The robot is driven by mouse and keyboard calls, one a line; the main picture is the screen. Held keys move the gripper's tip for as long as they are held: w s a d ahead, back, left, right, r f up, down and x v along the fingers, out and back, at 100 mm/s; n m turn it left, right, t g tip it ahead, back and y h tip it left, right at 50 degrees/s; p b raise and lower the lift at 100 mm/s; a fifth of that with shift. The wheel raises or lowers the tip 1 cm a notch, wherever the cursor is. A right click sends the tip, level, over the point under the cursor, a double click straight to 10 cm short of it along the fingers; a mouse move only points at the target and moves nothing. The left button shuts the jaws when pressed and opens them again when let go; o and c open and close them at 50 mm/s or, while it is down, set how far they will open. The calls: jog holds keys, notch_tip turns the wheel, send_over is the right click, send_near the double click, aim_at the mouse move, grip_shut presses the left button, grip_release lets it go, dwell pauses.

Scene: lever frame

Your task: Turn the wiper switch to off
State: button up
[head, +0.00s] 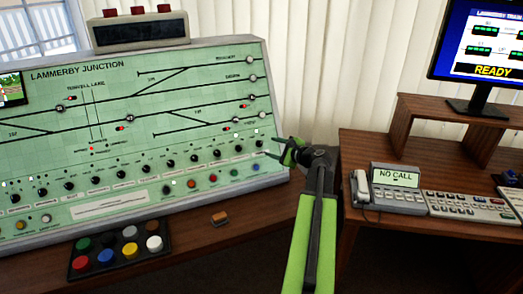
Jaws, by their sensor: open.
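The pale green control panel (215,128), marked LAMMERBY JUNCTION, carries a row of small black rotary knobs along its lower part. The knob at the right end of the row (258,144) is close to my fingertips. The knob labels are too small to read, so I cannot tell which one is the wiper switch or how it is set. My green gripper (273,147) is open and empty at the panel's right edge. Its fingers point left towards the panel; I cannot tell whether they touch it.
A telephone (398,202), a keyboard (470,206) and a monitor (490,45) reading READY stand on the right desk. A dark gap separates the desks.

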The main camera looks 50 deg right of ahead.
aim_at(260, 144)
jog(key=b+x, duration=0.1)
jog(key=x, duration=0.6)
